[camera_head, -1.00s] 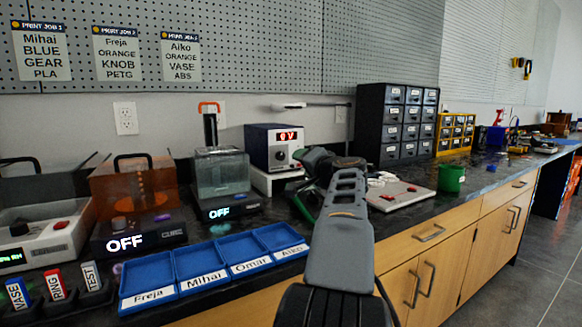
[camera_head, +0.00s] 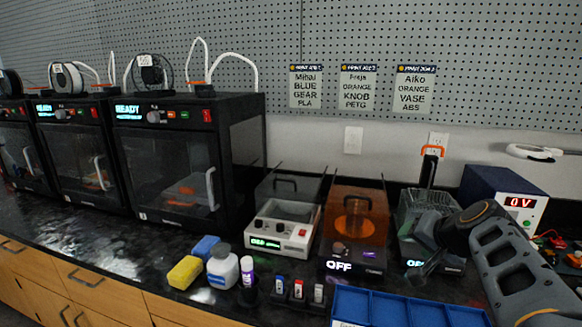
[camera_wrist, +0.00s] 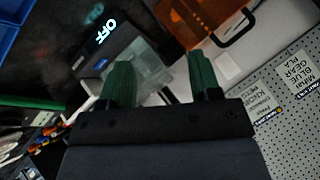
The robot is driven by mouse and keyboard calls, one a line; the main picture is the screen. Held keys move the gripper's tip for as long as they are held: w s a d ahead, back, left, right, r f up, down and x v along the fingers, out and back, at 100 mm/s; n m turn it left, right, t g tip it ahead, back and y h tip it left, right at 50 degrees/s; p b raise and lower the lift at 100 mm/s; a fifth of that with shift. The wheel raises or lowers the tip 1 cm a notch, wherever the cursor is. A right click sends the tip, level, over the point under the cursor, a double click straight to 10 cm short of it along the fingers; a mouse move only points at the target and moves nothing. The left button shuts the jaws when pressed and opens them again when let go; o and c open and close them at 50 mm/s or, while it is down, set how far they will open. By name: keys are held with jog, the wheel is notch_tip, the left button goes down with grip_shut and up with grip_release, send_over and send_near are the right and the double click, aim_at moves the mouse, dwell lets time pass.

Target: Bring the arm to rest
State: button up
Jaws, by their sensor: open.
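My arm shows at the right of the head view, bent over the bench. My gripper (camera_wrist: 160,82) shows in the wrist view with its two green fingers apart and nothing between them. In the head view my gripper (camera_head: 425,268) is a dark shape in front of the clear tank machine (camera_head: 424,205), hard to make out. The wrist view shows the machine's lit OFF display (camera_wrist: 105,32) just beyond the fingers. Whether the fingers touch anything cannot be told.
Several black 3D printers (camera_head: 165,165) stand at the left. An orange-lidded box (camera_head: 355,218) and a grey heated unit (camera_head: 283,228) stand beside the tank. A white bottle (camera_head: 222,268), yellow sponge (camera_head: 185,272), USB sticks (camera_head: 298,290) and blue tray (camera_head: 375,308) lie along the front. A power supply (camera_head: 510,195) is at right.

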jog(key=s+a+r+n+g+p, duration=0.3)
jog(key=s+a+p, duration=0.3)
jog(key=p, duration=0.2)
jog(key=s+a+r+n+g+h+p, duration=0.1)
jog(key=s+a+r+n+g+p, duration=0.1)
jog(key=s+a+p, duration=0.4)
jog(key=shift+s+a+r+n+g+p, duration=0.3)
jog(key=shift+s+r+n+g+p, duration=0.25)
jog(key=shift+n+p, duration=0.85)
jog(key=shift+s+f+m+p, duration=0.1)
jog(key=shift+m+p, duration=0.2)
